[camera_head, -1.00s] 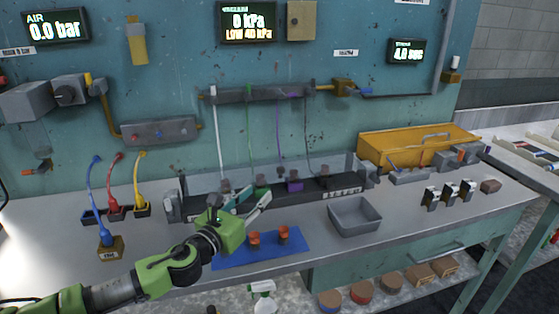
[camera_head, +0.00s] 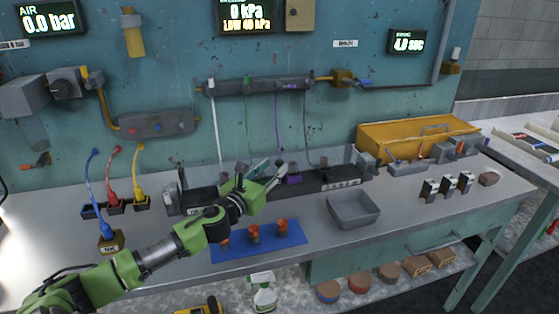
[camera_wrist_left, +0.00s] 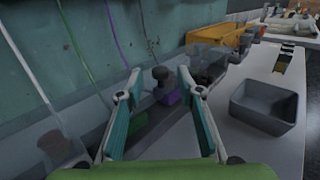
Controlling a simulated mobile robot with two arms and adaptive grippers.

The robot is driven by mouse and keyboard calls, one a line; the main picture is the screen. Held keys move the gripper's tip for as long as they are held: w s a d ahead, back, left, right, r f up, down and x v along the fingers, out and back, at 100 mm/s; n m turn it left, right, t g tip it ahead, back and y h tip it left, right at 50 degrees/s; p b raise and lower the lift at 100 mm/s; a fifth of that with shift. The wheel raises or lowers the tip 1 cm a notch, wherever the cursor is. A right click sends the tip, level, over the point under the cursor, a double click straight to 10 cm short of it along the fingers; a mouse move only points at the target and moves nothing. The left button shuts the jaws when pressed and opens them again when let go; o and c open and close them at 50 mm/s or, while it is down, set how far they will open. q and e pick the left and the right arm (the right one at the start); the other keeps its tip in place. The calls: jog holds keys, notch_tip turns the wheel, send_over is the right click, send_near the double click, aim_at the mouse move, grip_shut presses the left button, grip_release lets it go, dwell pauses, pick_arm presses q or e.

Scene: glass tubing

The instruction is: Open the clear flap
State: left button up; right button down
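A clear, see-through panel (camera_head: 335,164), which looks like the flap, runs along the black rack (camera_head: 343,183) at the back of the bench. Its edges are faint, and I cannot tell its tilt. Part of it also shows in the left wrist view (camera_wrist_left: 208,58). My left gripper (camera_head: 272,172) is over the middle of the rack and hides part of it. In the left wrist view its teal-padded fingers (camera_wrist_left: 160,78) are apart with nothing held. A dark-capped fitting and a purple block (camera_wrist_left: 170,98) appear beyond the fingertips. I cannot tell whether a finger touches the panel. My right gripper is out of view.
A blue mat (camera_head: 270,251) with three orange-topped pieces lies in front of the rack. A grey bin (camera_head: 354,212) stands to its right. Thin coloured tubes hang from a wall manifold (camera_head: 262,89) to the rack. A yellow tray (camera_head: 400,143) stands at the back right.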

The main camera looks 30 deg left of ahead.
aim_at(278, 164)
pick_arm(q)
jog(key=shift+w+a+p, duration=0.15)
jog(key=shift+w+p, duration=0.15)
jog(key=shift+w, duration=2)
jog(key=shift+c, duration=0.4)
grip_shut()
